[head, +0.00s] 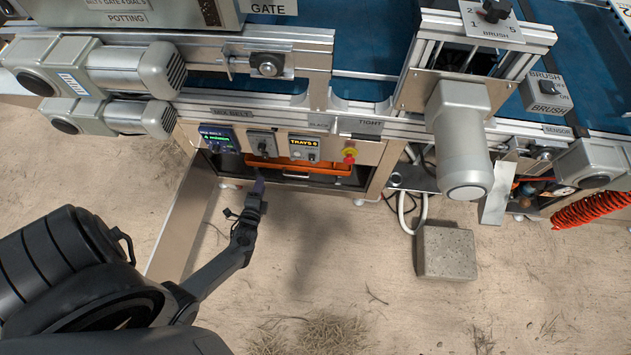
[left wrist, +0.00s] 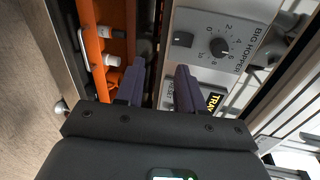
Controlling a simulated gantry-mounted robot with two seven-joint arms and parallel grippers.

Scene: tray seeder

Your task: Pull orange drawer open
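The orange drawer (head: 320,168) sits low in the machine cabinet, under the control panel. In the left wrist view the drawer (left wrist: 91,45) fills the upper left, and small white-capped items show inside it. My left gripper (head: 258,186) is in front of the drawer's left part, below the panel. In the left wrist view its two dark fingers (left wrist: 160,90) are apart, with the dark gap and panel edge showing between them. I see nothing held, and I cannot tell whether a finger touches the drawer. My right gripper is not in view.
An open cabinet door (head: 176,222) stands left of my left forearm. A grey block (head: 446,252) lies on the floor at right. The floor before the drawer is mostly clear.

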